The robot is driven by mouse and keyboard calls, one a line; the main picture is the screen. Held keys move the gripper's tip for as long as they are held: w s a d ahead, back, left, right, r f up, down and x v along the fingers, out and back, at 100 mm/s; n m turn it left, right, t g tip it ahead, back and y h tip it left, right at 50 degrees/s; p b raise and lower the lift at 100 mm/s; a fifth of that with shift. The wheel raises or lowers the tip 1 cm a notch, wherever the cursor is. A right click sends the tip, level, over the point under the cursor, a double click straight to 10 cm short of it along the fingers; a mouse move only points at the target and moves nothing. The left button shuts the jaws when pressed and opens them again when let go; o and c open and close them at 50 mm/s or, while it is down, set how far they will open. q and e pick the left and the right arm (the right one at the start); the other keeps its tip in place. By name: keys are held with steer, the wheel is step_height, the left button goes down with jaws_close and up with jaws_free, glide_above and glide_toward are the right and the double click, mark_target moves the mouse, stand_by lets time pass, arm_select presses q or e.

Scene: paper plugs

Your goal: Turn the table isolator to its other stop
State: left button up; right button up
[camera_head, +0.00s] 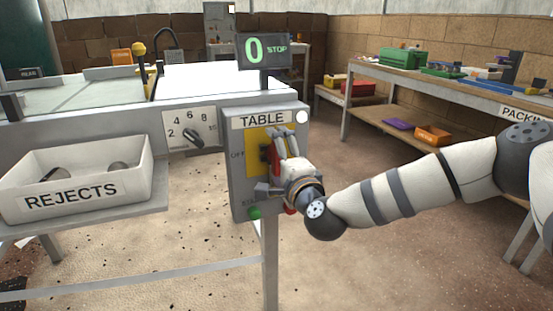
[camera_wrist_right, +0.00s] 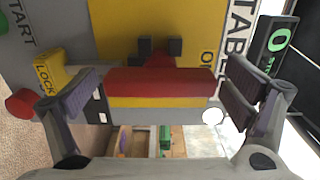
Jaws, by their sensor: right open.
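The table isolator is a red bar handle (camera_wrist_right: 160,82) on a yellow plate (camera_wrist_right: 115,35), on the grey box labelled TABLE (camera_head: 235,185). The bar stands upright along the box. Its upper end is by a partly hidden label beginning with O; in the head view, OFF (camera_head: 237,155) is at the plate's left. My right gripper (camera_head: 285,150) is at the plate and hides most of the handle in the head view. In the wrist view its open fingers (camera_wrist_right: 158,95) lie beyond the bar's two ends, with gaps; I see no contact. My left gripper is not in view.
A display (camera_head: 264,50) above the box reads 0 STOP. A yellow LOCK tag (camera_wrist_right: 48,72) and a red knob (camera_wrist_right: 21,103) are near the handle's lower end. A green button (camera_head: 254,212) is below. The REJECTS bin (camera_head: 75,198) and numbered dial (camera_head: 190,132) are left.

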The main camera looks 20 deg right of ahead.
steer(key=shift+c, duration=0.2)
steer(key=c, duration=1.1)
